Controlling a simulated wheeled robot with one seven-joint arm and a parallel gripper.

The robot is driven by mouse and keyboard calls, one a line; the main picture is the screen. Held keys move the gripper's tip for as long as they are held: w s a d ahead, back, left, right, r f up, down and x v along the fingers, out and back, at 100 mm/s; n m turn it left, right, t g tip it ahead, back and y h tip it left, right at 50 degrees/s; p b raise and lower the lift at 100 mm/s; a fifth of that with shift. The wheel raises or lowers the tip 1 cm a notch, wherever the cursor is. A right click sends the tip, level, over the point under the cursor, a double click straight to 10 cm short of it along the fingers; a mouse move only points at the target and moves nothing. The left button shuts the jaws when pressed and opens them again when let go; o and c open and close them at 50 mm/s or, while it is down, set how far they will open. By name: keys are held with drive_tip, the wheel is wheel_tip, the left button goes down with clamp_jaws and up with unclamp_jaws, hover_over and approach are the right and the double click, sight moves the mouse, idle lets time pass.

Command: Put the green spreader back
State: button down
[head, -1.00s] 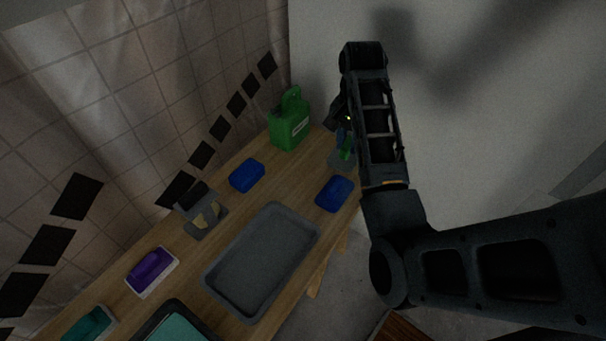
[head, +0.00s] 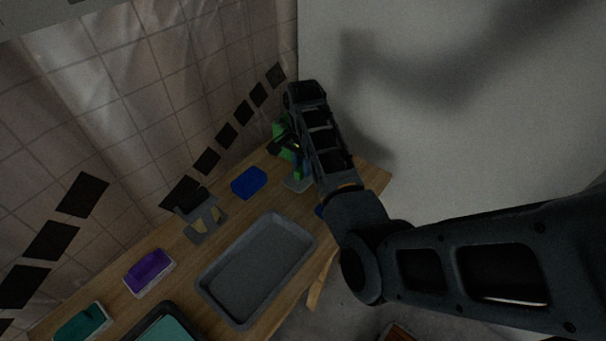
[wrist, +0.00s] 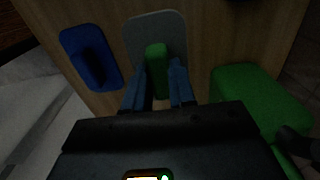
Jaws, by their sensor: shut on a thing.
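The green spreader has a green handle and a flat grey plate. In the wrist view its handle (wrist: 157,70) is between the two blue fingers of my gripper (wrist: 157,85), with the grey plate (wrist: 155,28) beyond it. My gripper is shut on the handle. In the head view the spreader's grey plate (head: 297,185) and part of its handle show beside my arm, over the far part of the wooden table. Whether the plate touches the table I cannot tell.
A green jug (head: 279,131) stands close behind, partly hidden by my arm; its body shows at right in the wrist view (wrist: 258,95). Blue block (head: 249,182), grey slotted piece (head: 207,222), grey tray (head: 203,283) and purple block (head: 149,271) lie along the table. Another blue piece (wrist: 90,57) is mostly hidden in the head view.

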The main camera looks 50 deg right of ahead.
drive_tip(key=shift+f, duration=2)
drive_tip(key=c, duration=0.9)
unclamp_jaws()
drive_tip(key=shift+f, duration=0.1)
drive_tip(key=shift+c, duration=0.2)
wheel_tip(320, 180, up, 12)
drive_tip(key=shift+r, duration=0.15)
